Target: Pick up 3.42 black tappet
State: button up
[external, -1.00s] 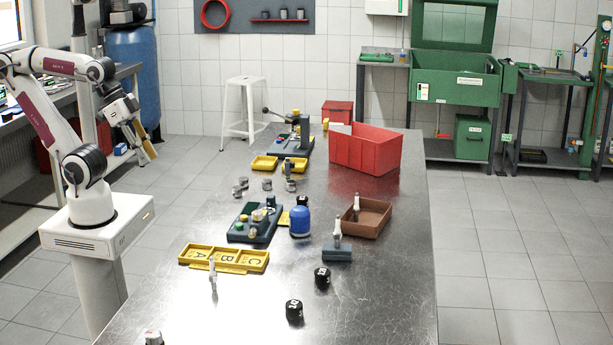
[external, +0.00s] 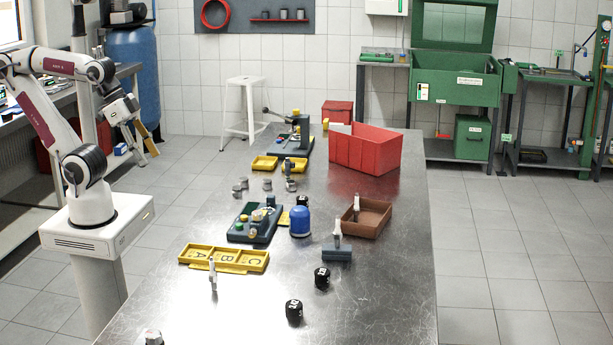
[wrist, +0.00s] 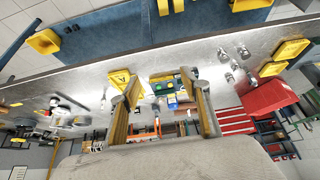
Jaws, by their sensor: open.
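My gripper (external: 147,146) hangs to the left of the steel table, off its edge and well away from the parts. In the wrist view its two tan fingers (wrist: 163,95) stand apart with nothing held between them. Several small grey metal cylinders, which look like tappets (external: 267,184), stand on the table near the yellow trays; some also show in the wrist view (wrist: 229,77). Two black cylinders with white markings, one nearer (external: 294,312) and one farther (external: 322,279), stand at the front. I cannot read 3.42 on any part, so which one is the black tappet is unclear.
The table holds a yellow A-B-C tray (external: 223,268), a dark fixture (external: 240,236), a blue container (external: 300,222), a brown tray (external: 378,220) and a red bin (external: 340,152). The table's right front area is mostly bare.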

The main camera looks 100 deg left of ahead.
jog(key=shift+w, duration=0.1)
jog(key=w+d+r+n+t+h, duration=0.2)
jog(key=w+d+n, duration=0.5)
jog(key=w, duration=0.4)
jog(key=w+d+r+n+t+h, duration=0.15)
jog(key=w+d+n, duration=0.35)
jog(key=w+d, duration=0.55)
jog(key=w+d+r+n+t+h, duration=0.1)
jog(key=w+d+r+n+t, duration=0.15)
jog(key=w+d+n, duration=0.7)
jog(key=w+a+r+x, duration=0.1)
jog(key=x, duration=0.8)
jog(key=n+t+y, duration=0.2)
jog(key=n+y, duration=0.3)
jog(key=n, duration=1)
send_near(294, 310)
jog(key=shift+w+a+r, duration=0.3)
jog(key=shift+w+a, duration=0.05)
jog(key=shift+w, duration=0.25)
jog(key=shift+w+a+r, duration=0.3)
jog(key=shift+w+a, duration=0.05)
jog(key=shift+w, duration=0.3)
jog(key=shift+s+f+n+y, duration=0.15)
jog(key=shift+f+n+y, duration=0.15)
jog(key=shift+f, duration=0.25)
